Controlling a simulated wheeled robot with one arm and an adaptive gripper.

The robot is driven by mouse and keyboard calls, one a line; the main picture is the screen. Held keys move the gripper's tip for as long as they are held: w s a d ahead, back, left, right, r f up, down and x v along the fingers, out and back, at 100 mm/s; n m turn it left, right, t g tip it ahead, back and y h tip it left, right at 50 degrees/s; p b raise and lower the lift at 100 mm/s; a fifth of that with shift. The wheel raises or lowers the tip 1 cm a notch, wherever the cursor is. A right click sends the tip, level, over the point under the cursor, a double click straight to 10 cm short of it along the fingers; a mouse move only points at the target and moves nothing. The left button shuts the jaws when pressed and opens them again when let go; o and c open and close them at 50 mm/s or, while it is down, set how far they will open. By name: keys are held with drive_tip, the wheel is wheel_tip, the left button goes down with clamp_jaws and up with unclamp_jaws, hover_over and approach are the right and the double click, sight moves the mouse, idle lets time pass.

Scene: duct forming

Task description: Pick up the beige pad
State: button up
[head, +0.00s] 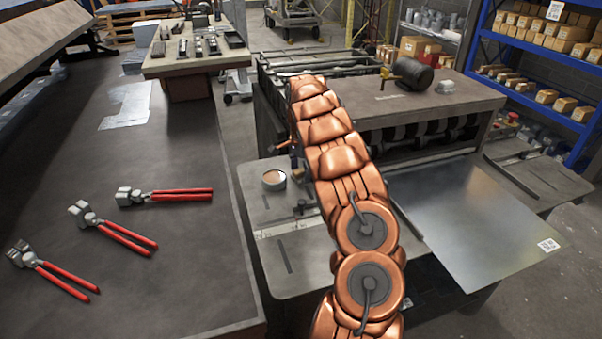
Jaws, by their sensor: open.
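A small round item with a beige top and a dark rim (274,180) lies on the grey metal plate at the left front of the forming machine (285,235). It is the only small pad-like beige thing I can make out, and I cannot tell for sure that it is the pad. My copper-coloured arm rises from the bottom of the head view and passes just right of the round item. I cannot make out my gripper; the arm may hide it. Nothing visibly touches the round item.
Several red-handled pliers (165,196) lie on the dark bench (185,250) at the left. A shiny metal sheet (465,220) lies on the machine's right side. A dark motor (408,74) sits on top. Blue shelves (560,55) hold small boxes at back right.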

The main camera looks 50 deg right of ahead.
sight(301, 170)
drive_tip(key=shift+f, duration=0.15)
drive_tip(key=shift+c, duration=0.3)
drive_tip(key=c, duration=1.2)
wheel_tip(301, 170, up, 18)
drive_tip(key=p, duration=0.2)
idle(0.5)
drive_tip(key=o, duration=0.6)
drive_tip(key=c, duration=0.5)
